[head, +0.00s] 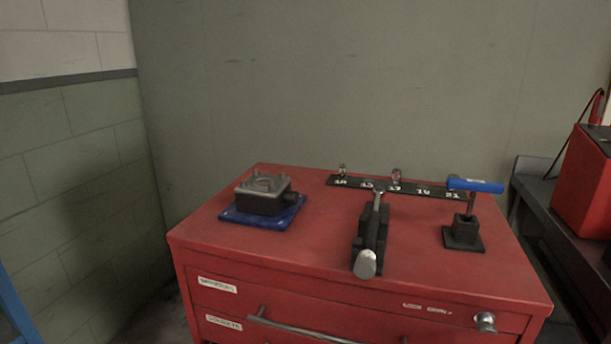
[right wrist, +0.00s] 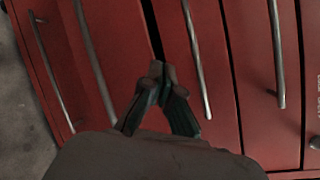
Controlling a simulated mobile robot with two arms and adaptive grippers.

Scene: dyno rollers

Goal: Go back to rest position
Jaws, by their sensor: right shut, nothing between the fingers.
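My right gripper (right wrist: 160,88) shows in the right wrist view, shut with nothing between its fingertips, in front of the drawer fronts of the red cabinet (right wrist: 225,25). The head view shows the top of the red cabinet (head: 320,240), and neither of my grippers is in that view. On the cabinet top are a grey metal block on a blue base (head: 262,200), a black holder with a ratchet-like tool (head: 368,240), and a blue-handled T-shaped tool (head: 475,186) upright in a black stand (head: 463,233). My left gripper is not in view.
A black numbered socket rail (head: 425,190) lies along the back of the cabinet top, with a few sockets on it. A wall stands close behind and another at left. A dark bench (head: 545,205) with a red box (head: 585,180) is at right. Drawer handles (head: 300,327) stick out in front.

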